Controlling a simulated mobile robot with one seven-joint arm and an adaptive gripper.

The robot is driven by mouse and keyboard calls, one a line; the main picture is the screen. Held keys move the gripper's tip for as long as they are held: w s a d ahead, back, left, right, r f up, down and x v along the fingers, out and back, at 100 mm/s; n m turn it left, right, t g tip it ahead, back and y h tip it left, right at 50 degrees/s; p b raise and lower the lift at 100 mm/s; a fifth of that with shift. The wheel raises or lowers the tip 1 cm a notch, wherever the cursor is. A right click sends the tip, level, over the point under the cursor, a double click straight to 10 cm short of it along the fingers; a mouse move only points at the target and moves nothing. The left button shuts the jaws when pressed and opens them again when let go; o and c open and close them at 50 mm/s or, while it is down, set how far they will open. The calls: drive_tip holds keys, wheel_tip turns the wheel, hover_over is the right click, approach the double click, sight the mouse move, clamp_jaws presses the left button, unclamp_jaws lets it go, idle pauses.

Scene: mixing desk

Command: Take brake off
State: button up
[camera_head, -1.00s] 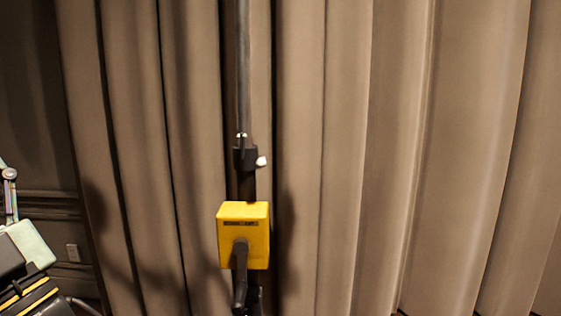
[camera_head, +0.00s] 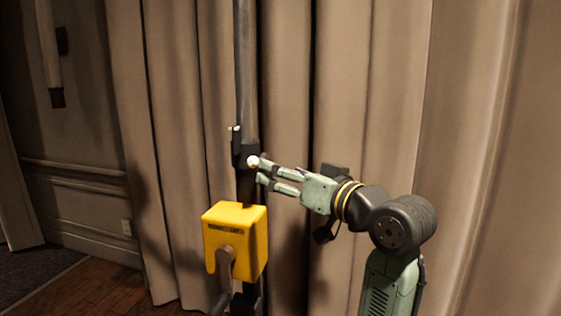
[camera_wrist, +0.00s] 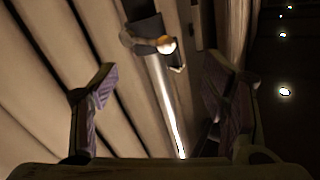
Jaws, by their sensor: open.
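A tall dark pole stand (camera_head: 246,80) stands upright in front of a curtain. A black collar (camera_head: 243,150) sits on it, with a small pale round knob (camera_head: 253,162) at its right side. My gripper (camera_head: 260,171) comes in from the right, open, its upper fingertip close to the knob. I cannot tell whether they touch. In the wrist view, the knob (camera_wrist: 166,45) shines on an orange-brown stem ahead of my open, empty gripper (camera_wrist: 160,84). Below the collar, a yellow box (camera_head: 236,238) with a dark crank handle (camera_head: 225,265) is fixed on the stand.
A beige curtain (camera_head: 380,90) hangs close behind the stand, also behind my arm. A panelled wall (camera_head: 80,200) and wooden floor (camera_head: 95,290) lie to the left, with open floor there. A pale hanging post (camera_head: 49,50) shows at the upper left.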

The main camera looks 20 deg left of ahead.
sight(257, 161)
drive_tip(key=p+x, duration=0.3)
drive_tip(key=x, duration=0.7)
drive_tip(key=shift+w+f+p, duration=0.2)
drive_tip(key=shift+w+p, duration=0.15)
drive_tip(key=shift+p, duration=0.05)
drive_tip(key=shift+d, duration=0.1)
drive_tip(key=shift+s, duration=0.1)
clamp_jaws()
idle(0.3)
